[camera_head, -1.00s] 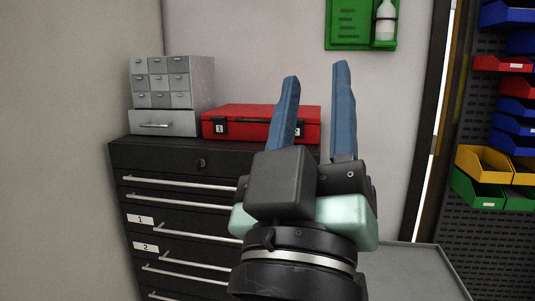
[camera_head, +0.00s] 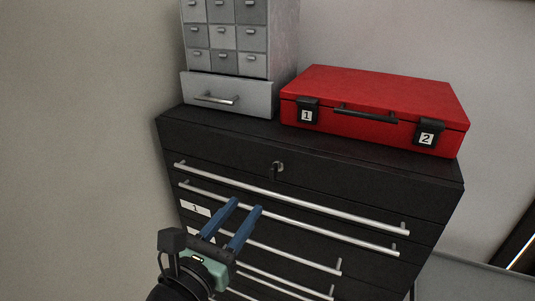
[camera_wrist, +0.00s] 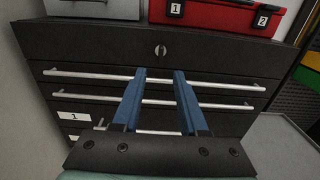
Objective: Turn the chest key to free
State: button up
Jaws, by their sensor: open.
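The black tool chest (camera_head: 225,143) stands against the wall with several drawers and silver bar handles. The chest key (camera_head: 277,168) sits in a lock on the upper front panel, below the red case. It also shows in the wrist view (camera_wrist: 161,50), near the top centre. My gripper (camera_head: 248,205) is open and empty in front of the chest, lower than the key and to its left in the head view. In the wrist view my blue fingers (camera_wrist: 160,73) point toward the chest front, with the key beyond and above their tips. The gripper is apart from the key.
A red case (camera_head: 375,100) with latches 1 and 2 lies on top of the chest. A grey small-drawer cabinet (camera_head: 232,92) stands left of it. Horizontal bar handles (camera_head: 290,201) stick out below the key. A grey surface (camera_wrist: 283,140) lies at the right.

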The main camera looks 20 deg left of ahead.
aim_at(271, 172)
jog(key=w, duration=0.4)
jog(key=w+p, duration=0.1)
jog(key=w, duration=0.3)
jog(key=w+p, duration=0.1)
jog(key=w, duration=0.3)
jog(key=shift+w+d+r, duration=0.1)
jog(key=shift+w+d, duration=0.2)
grip_shut()
